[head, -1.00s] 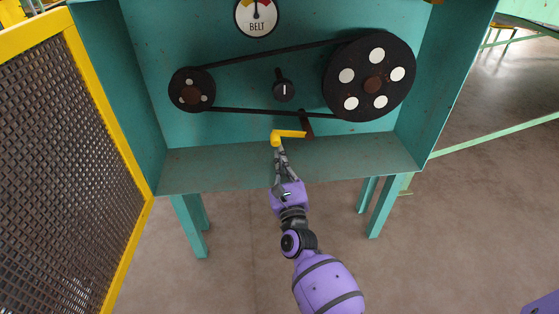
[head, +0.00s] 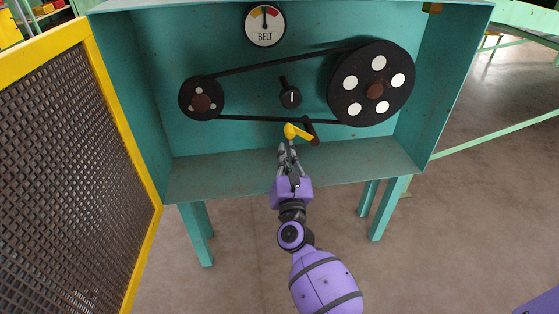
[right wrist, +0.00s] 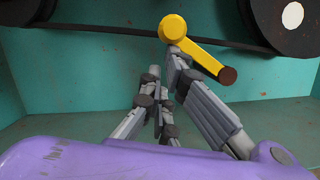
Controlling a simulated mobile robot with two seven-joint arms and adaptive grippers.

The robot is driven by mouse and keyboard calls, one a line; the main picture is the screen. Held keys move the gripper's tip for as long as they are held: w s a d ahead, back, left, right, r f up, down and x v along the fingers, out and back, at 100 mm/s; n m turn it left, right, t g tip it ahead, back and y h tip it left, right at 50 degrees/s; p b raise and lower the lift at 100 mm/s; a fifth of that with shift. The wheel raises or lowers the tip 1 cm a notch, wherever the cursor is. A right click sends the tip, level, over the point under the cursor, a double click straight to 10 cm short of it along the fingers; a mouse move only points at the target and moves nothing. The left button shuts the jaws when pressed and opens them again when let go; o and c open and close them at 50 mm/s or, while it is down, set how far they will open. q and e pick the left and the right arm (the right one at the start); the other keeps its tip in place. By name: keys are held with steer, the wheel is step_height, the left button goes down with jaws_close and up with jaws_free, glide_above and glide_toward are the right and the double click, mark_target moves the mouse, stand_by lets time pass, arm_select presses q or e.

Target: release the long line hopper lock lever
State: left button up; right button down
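The yellow lock lever (head: 298,131) is a short crank arm on a dark brown shaft (head: 310,129). Its rounded grip end lies left of and above the shaft end. In the right wrist view the yellow lever (right wrist: 197,52) slopes from the grip at upper left to the brown shaft end at lower right. My right gripper (head: 288,148) is just below the grip. Its fingers (right wrist: 165,60) converge, with a narrow gap and no yellow between them. One fingertip appears to touch the grip's underside. My left gripper is not in view.
The teal open box (head: 240,178) encloses the lever. Behind it are a small pulley (head: 190,106), a large pulley (head: 376,70), the belt and a black knob (head: 291,97). A BELT gauge (head: 264,35) is above. A yellow-framed mesh guard (head: 75,150) stands left.

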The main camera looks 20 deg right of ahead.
mark_target(294, 134)
steer(key=r+m+p, duration=0.1)
steer(key=r+m, duration=0.1)
steer(key=m, duration=0.1)
steer(key=d+r+m+g+h, duration=0.1)
steer(key=r+m, duration=0.1)
steer(key=m, duration=0.1)
steer(key=d+r+m+g+p, duration=0.1)
steer(key=r+m, duration=0.1)
steer(key=shift+s+d+m+h+p, duration=0.15)
steer(key=shift+s+m+h+p, duration=0.2)
steer(key=shift+m+h, duration=0.05)
steer(key=shift+s+d+r+m+p, duration=0.15)
steer(key=shift+d+r+m+p, duration=0.4)
steer(key=shift+m, duration=0.55)
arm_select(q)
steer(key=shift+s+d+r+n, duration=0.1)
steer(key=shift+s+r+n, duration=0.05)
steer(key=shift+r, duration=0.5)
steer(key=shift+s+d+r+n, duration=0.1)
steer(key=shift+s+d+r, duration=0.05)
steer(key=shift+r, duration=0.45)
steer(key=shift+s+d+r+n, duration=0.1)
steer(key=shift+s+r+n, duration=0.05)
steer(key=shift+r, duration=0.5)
arm_select(e)
steer(key=shift+s+d+r, duration=0.1)
steer(key=shift+d+r, duration=0.1)
steer(key=shift+d, duration=0.25)
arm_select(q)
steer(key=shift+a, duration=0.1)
